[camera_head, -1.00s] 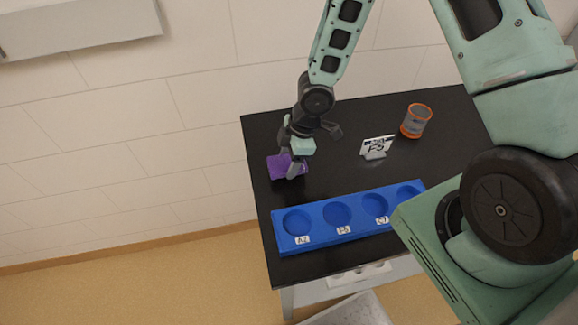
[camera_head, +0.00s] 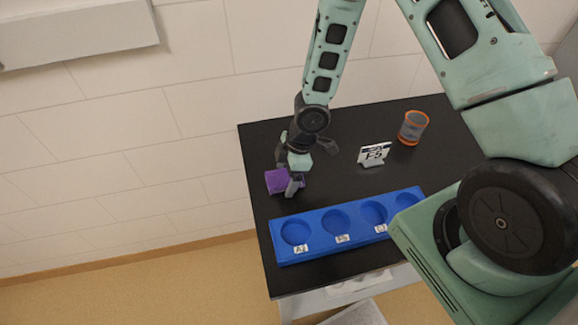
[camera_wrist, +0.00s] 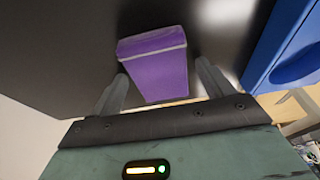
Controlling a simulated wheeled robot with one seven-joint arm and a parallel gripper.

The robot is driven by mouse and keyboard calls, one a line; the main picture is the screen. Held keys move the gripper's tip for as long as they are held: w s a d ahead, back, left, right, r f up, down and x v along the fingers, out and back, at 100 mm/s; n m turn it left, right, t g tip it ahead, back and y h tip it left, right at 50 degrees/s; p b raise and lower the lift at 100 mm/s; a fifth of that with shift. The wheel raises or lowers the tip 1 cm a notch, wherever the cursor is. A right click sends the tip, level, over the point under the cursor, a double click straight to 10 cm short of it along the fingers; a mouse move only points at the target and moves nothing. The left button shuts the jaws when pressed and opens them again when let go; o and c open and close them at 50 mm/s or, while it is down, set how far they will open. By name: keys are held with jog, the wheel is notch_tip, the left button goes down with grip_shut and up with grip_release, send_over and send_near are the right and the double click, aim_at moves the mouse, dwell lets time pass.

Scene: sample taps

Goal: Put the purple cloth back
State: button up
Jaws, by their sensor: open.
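The purple cloth (camera_head: 278,181) is a folded block at the left end of the black table, close to its left edge. My gripper (camera_head: 291,186) is at the cloth, with a finger showing at its right side in the head view. In the wrist view the purple cloth (camera_wrist: 154,66) lies ahead between the two fingers of my gripper (camera_wrist: 162,90). The fingers are open, with a visible gap to the cloth on the right. Whether the left finger touches it I cannot tell.
A blue rack (camera_head: 314,242) with several round wells and small labels lies along the table's front. The black table (camera_head: 340,184) is clear between cloth and sign.

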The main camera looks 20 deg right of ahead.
jog(key=w+p+v, duration=0.1)
jog(key=p+v, duration=0.3)
jog(key=v, duration=0.7)
jog(key=s+a+r+m+h, duration=0.1)
jog(key=s+a+r+m, duration=0.3)
jog(key=s+r, duration=0.6)
jog(key=s+a+r+m+h, duration=0.1)
jog(key=s+a+r+m, duration=0.3)
jog(key=s+r, duration=0.6)
jog(key=shift+s+a+r+g+h, duration=0.2)
jog(key=shift+s+a+g+h, duration=0.1)
jog(key=shift+s+a, duration=0.55)
jog(key=shift+w+a, duration=0.1)
jog(key=shift+w, duration=0.05)
